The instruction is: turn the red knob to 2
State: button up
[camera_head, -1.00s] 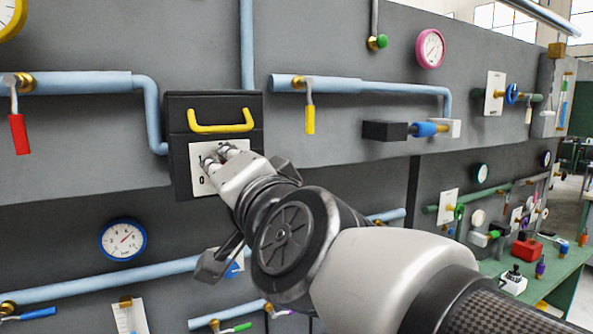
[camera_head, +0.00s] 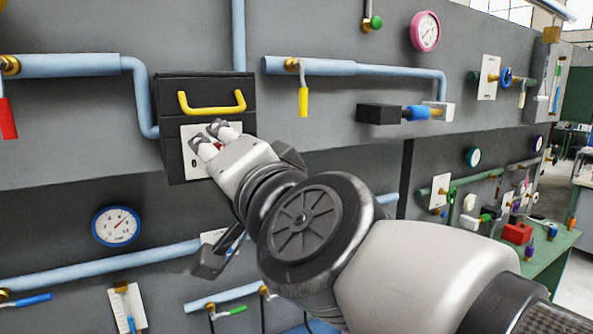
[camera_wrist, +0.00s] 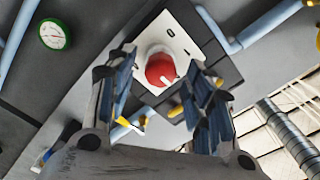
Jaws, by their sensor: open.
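The red knob (camera_wrist: 160,68) shows in the wrist view, round, with a short white mark on its lower right face. It sits on a white plate (camera_wrist: 178,35), which shows in the head view (camera_head: 189,165) on the front of a black box (camera_head: 180,92). A 0 is readable on the plate; other numbers are covered or too small.
A yellow handle (camera_head: 212,108) juts from the black box just above my gripper. Blue pipes (camera_head: 130,90) run left and right of the box. A yellow-handled valve (camera_head: 303,100) hangs to the right. A blue-rimmed gauge (camera_head: 116,226) is below left.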

jog(key=v, duration=0.9)
jog(key=shift+s, duration=0.4)
jog(key=shift+d, duration=0.15)
jog(key=s+d+f+n+g+h+b, duration=0.1)
jog(key=d+f+n+g+b, duration=0.2)
jog(key=f, duration=1)
jog(key=s+d+f+n+g+h+b, duration=0.15)
jog(key=f+n+b, duration=0.25)
jog(key=f, duration=0.8)
jog(key=s+d+f+m+g+h+b, duration=0.1)
jog(key=s+d+f+g+h, duration=0.2)
jog(key=d+f, duration=0.5)
jog(key=s+d+f+m+g+h+b, duration=0.1)
jog(key=s+d+f+g+h+b, duration=0.1)
jog(key=d+f, duration=0.5)
notch_tip(320, 180, down, 4)
jog(key=shift+s+d+f+g+h+b, duration=0.1)
jog(key=shift+s+d+g+h+b, duration=0.3)
jog(key=shift+s+h, duration=0.65)
jog(key=shift+s+d+f, duration=0.1)
jog(key=shift+s+d, duration=0.15)
jog(key=shift+c, duration=0.3)
